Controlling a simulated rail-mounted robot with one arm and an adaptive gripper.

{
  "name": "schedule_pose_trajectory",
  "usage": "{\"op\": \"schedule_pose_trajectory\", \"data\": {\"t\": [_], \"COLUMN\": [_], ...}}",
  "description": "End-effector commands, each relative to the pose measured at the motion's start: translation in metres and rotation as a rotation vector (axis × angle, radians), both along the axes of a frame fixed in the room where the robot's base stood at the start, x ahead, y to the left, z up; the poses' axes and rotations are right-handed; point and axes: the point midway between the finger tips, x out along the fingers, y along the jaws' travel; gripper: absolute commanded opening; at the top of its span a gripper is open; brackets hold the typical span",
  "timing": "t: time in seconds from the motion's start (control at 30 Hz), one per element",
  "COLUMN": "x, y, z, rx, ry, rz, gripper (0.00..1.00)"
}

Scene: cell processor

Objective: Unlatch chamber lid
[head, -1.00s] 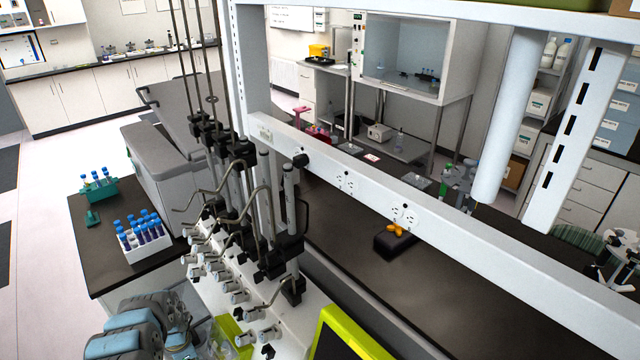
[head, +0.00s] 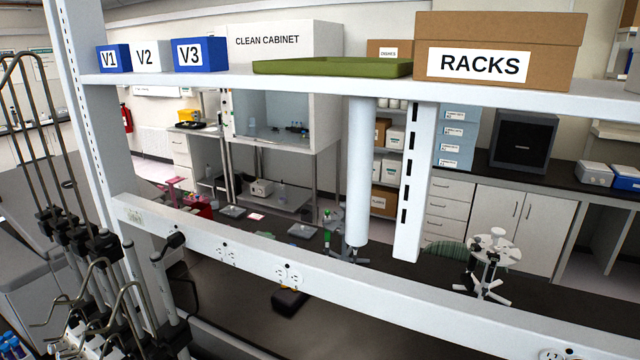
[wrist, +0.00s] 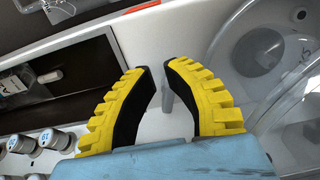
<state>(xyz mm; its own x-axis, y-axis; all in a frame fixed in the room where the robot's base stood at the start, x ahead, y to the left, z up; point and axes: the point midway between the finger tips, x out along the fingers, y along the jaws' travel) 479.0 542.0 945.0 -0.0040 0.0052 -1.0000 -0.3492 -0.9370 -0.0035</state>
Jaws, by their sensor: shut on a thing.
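In the wrist view my gripper (wrist: 159,68), with yellow ribbed fingers and black pads, is closed around a small grey peg (wrist: 167,96) that stands out from a white panel. The peg looks like a latch, and part of it is hidden by the fingers. A clear, round chamber lid (wrist: 262,52) lies just right of the right finger and looks closed. Another clear curved part fills the lower right corner. Neither my gripper nor the lid shows in the head view.
Round white-capped knobs (wrist: 50,139) sit in a row left of my gripper. A dark recessed panel (wrist: 85,72) lies at upper left. In the head view, metal rods with black clamps (head: 102,245) stand left, before a white shelf beam (head: 330,290).

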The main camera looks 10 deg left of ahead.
Motion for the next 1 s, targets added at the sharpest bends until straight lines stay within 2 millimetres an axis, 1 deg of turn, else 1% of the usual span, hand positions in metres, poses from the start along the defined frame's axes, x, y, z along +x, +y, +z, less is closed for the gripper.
{"op": "schedule_pose_trajectory", "data": {"t": [0.03,0.23,0.57,0.67,1.0], "x": [0.006,0.006,-0.002,-0.002,-0.005], "y": [-0.007,-0.007,-0.004,-0.003,-0.001], "z": [-0.002,-0.001,0.000,0.006,0.039], "rx": [-0.009,-0.009,-0.008,-0.006,-0.004], "ry": [-0.003,-0.003,-0.003,-0.004,-0.001], "rz": [-0.009,-0.010,-0.009,-0.008,-0.003], "gripper": [0.00,0.00,0.00,0.00,0.00]}}
